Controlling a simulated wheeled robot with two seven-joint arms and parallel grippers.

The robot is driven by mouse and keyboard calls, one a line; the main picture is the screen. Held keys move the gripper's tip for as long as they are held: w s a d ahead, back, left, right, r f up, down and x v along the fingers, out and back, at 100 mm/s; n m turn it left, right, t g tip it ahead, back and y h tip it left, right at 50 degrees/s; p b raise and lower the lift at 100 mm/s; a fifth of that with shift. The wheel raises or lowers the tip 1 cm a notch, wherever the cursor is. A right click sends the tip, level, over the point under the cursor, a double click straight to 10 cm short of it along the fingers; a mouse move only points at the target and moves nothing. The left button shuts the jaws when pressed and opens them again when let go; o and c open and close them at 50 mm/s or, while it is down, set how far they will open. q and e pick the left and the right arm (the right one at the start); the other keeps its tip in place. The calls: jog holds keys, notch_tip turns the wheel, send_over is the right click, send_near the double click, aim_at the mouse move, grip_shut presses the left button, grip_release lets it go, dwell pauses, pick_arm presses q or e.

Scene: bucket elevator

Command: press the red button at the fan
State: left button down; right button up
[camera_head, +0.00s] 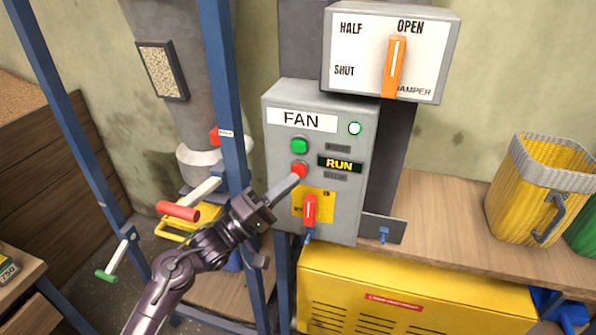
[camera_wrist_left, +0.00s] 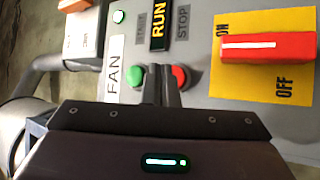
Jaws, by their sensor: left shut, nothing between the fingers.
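The grey fan box (camera_head: 275,215) has a FAN label, a green button (camera_head: 299,146), a red button (camera_head: 299,170) below it and a lit RUN sign (camera_head: 340,164). My left gripper (camera_head: 296,177) is shut and empty, its fingertips at the red button in the head view. In the left wrist view the red button (camera_wrist_left: 179,77) is partly hidden behind the shut fingers (camera_wrist_left: 159,74), and the green button (camera_wrist_left: 138,75) shows on their other side. I cannot tell whether the fingertips touch the red button. My right gripper is not in view.
A red switch lever (camera_head: 309,209) on a yellow plate sits below the buttons. A damper panel (camera_head: 428,50) with an orange handle (camera_head: 395,66) is above, its handle near OPEN. A blue post (camera_head: 232,130) stands left of the box. A yellow bucket (camera_head: 520,205) stands at right.

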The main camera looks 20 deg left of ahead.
pick_arm(q)
jog(key=shift+w, duration=0.15)
dwell(0.5)
jog(key=shift+w, duration=0.25)
jog(key=shift+w, duration=0.45)
dwell(0.7)
jog(key=shift+p, duration=0.3)
jog(key=shift+s+p, duration=0.55)
jog(key=shift+s, duration=0.3)
